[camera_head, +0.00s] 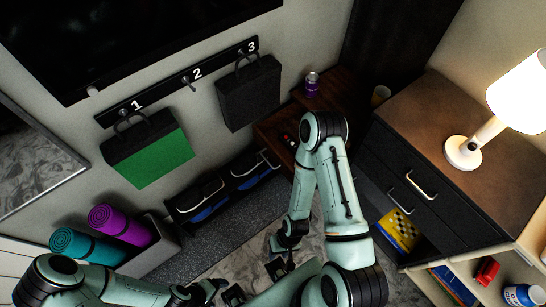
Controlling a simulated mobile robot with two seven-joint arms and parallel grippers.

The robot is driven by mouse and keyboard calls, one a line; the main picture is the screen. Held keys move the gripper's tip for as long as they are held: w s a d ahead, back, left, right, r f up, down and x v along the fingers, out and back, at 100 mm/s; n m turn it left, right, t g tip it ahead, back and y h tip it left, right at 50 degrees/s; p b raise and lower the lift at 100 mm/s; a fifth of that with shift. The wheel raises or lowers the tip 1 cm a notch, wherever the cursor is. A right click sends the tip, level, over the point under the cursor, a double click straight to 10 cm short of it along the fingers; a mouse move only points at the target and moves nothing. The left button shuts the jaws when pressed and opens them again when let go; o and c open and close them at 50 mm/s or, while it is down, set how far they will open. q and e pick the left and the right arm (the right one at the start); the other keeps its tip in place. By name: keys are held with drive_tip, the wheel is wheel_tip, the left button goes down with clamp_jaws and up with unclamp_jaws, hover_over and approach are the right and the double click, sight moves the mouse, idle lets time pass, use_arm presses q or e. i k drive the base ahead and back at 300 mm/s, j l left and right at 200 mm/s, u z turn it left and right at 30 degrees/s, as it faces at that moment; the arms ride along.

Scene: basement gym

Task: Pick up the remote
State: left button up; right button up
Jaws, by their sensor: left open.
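A small dark item with red spots (290,139) lies on the brown wooden surface beside my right arm's elbow. It may be the remote, but it is too small to be sure, and my arm is close to it. My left gripper (226,292) is low in the picture, open and empty, far from that item. My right gripper (281,267) hangs below its forearm, above the grey floor. Its dark fingers are small and partly hidden, so whether they are open is unclear.
A purple can (312,84) stands on the wooden surface (337,88). A dark drawer cabinet (420,110) with a lit lamp (463,152) is at the right. A green-and-black bag (147,155) and a black bag (249,95) hang on the wall. Rolled mats (120,227) stand at the left.

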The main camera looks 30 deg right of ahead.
sight(287, 142)
drive_tip(key=z, duration=1.45)
drive_tip(key=i+j+z, duration=0.1)
drive_tip(key=j+z, duration=0.15)
drive_tip(key=z, duration=0.15)
drive_tip(key=j+z, duration=0.25)
drive_tip(key=z, duration=0.15)
drive_tip(key=j+z, duration=0.35)
drive_tip(key=i+z, duration=0.1)
drive_tip(key=i, duration=0.45)
